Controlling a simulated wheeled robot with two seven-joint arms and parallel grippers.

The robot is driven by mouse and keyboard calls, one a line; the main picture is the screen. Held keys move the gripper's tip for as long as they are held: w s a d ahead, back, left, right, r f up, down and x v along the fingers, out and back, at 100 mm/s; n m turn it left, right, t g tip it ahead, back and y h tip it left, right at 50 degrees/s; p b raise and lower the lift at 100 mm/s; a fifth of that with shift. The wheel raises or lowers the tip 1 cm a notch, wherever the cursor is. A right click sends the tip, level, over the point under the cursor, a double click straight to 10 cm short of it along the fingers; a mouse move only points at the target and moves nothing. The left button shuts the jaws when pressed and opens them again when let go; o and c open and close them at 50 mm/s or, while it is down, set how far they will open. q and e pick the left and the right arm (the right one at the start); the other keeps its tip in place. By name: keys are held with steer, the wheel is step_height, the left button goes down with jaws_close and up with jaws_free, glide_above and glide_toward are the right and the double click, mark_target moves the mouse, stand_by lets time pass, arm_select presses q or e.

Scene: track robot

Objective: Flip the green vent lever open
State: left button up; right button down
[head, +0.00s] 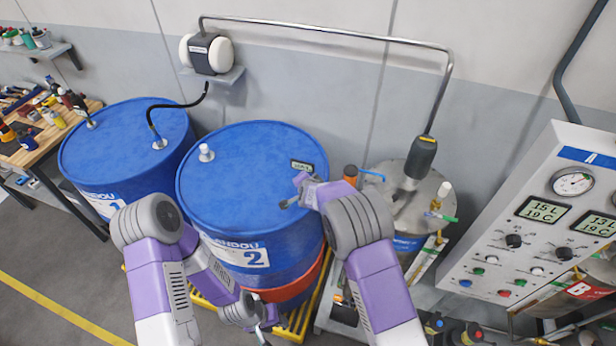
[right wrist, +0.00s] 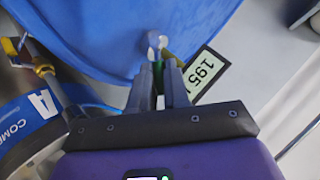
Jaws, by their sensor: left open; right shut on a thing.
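A small green piece, seemingly the vent lever (right wrist: 158,67), shows between the fingertips of my right gripper (right wrist: 160,78) in the right wrist view. The gripper is shut on it, and the fingers hide most of it. A pale metal fitting (right wrist: 156,40) stands just beyond the fingertips over the blue drum 2 (head: 235,165). In the head view my right gripper (head: 296,199) is over the drum's right part, below its display (head: 303,166). My left gripper (head: 262,327) is open, low in front of the drum, apart from the lever. Another green handle (head: 442,217) is on the steel tank (head: 405,208).
Blue drum 1 (head: 120,140) stands left of drum 2. A black-sleeved pipe (head: 421,157) comes down onto the steel tank. A control panel (head: 540,220) fills the right side. A yellow rail (head: 313,300) lies below drum 2. Floor at the lower left is clear.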

steer(key=shift+w+a+r+n+g+h+p, duration=0.1)
steer(key=shift+a+r+n+g+h+p, duration=0.25)
steer(key=shift+a+n+h+p, duration=0.25)
steer(key=shift+w+a+n+h+b, duration=0.15)
steer(key=shift+a+n+h+b, duration=0.2)
steer(key=shift+h, duration=0.45)
steer(key=shift+w+a+n+g+h+b, duration=0.15)
steer(key=shift+a+n+g+h+b, duration=0.25)
steer(key=shift+h+b, duration=0.4)
steer(key=shift+w+a+r+n+g+h+b, duration=0.1)
steer(key=shift+a+n+g+h+b, duration=0.2)
steer(key=shift+h+b, duration=0.9)
steer(key=shift+y+b, duration=0.35)
steer(key=shift+y, duration=0.05)
steer(key=c, duration=1.1)
jaws_free()
